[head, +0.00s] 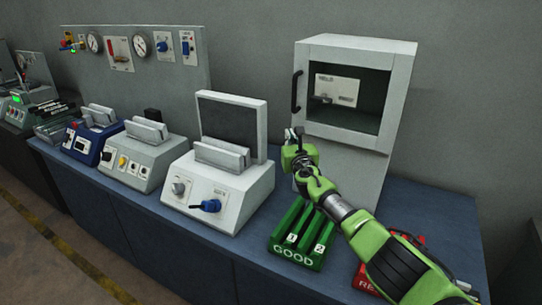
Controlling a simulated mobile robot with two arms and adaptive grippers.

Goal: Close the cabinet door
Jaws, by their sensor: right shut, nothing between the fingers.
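The light grey cabinet (362,44) stands at the back right of the blue bench. Its door (340,131) has a dark window and a black handle (296,91) on the left side. The door looks flush with the cabinet front, but I cannot tell whether a small gap is left. My right gripper (293,134) is shut and empty, at the lower left corner of the door, below the handle. I cannot tell whether it touches the door. My left gripper is not in view.
A green tray marked GOOD (292,257) lies in front of the cabinet, beside my right arm. A red tray (367,281) is partly hidden by that arm. A white device with a dark screen (219,189) and other devices stand to the left. A gauge panel (140,70) stands behind them.

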